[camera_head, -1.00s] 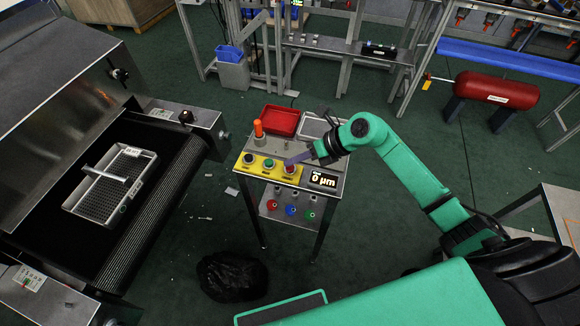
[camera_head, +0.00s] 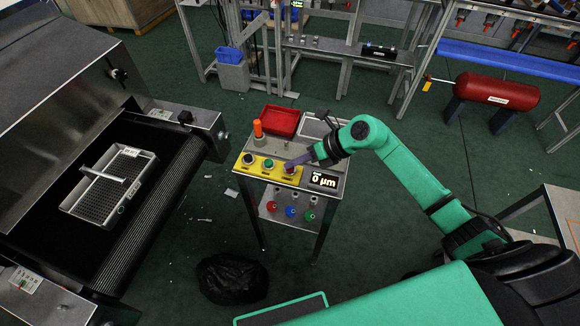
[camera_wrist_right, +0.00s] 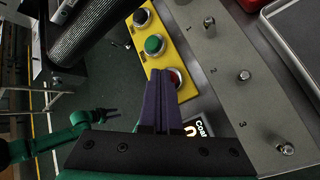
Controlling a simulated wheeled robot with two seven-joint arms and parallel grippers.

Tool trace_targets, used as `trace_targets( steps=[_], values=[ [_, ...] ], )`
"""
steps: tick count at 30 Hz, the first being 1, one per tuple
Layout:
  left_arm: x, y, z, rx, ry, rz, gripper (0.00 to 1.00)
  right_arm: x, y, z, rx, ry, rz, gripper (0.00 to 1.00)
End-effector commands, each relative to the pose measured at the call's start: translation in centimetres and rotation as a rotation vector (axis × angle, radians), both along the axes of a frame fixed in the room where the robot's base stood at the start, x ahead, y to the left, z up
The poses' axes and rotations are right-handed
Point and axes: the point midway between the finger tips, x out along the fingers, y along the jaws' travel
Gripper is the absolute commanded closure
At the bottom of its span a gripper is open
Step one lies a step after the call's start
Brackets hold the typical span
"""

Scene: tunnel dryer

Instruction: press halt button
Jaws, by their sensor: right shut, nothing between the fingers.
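A yellow button panel (camera_head: 262,168) on a small metal stand carries a dark button (camera_head: 249,159), a green button (camera_head: 269,163) and a red button (camera_head: 290,169). In the right wrist view the red button (camera_wrist_right: 174,77) is partly hidden behind my fingertips. My right gripper (camera_head: 289,163) is shut and empty, its purple fingers (camera_wrist_right: 160,85) at the red button. I cannot tell whether they touch it or how far it is pressed. Which button is the halt button is not readable.
An orange beacon (camera_head: 258,128), a red tray (camera_head: 281,121) and a display reading 0 µm (camera_head: 323,180) are on the stand. A conveyor (camera_head: 135,235) with a mesh basket (camera_head: 70,208) is at left. A black bag (camera_head: 232,279) lies on the floor.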

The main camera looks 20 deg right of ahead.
Motion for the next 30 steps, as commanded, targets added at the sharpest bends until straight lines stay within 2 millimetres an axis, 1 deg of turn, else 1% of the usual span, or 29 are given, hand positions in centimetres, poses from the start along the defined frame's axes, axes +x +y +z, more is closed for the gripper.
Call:
trace_targets(
  steps=[2, 11, 20, 30],
  values=[
    [0.0, 0.0, -0.2, 0.0, 0.0, 0.0, 0.59, 0.0, 0.0, -0.3, -0.001, 0.002, 0.0, 1.0],
    [0.0, 0.0, -0.1, 0.0, 0.0, 0.0, 0.59, -0.1, 0.0, -0.2, -0.001, 0.003, 0.001, 1.0],
    [0.0, 0.0, 1.1, 0.0, 0.0, 0.0, 0.59, 0.0, 0.0, 1.5, -0.002, 0.001, 0.001, 1.0],
    [0.0, 0.0, 1.2, 0.0, 0.0, 0.0, 0.59, 0.0, 0.0, 1.6, 0.0, 0.001, 0.001, 1.0]
  ],
)
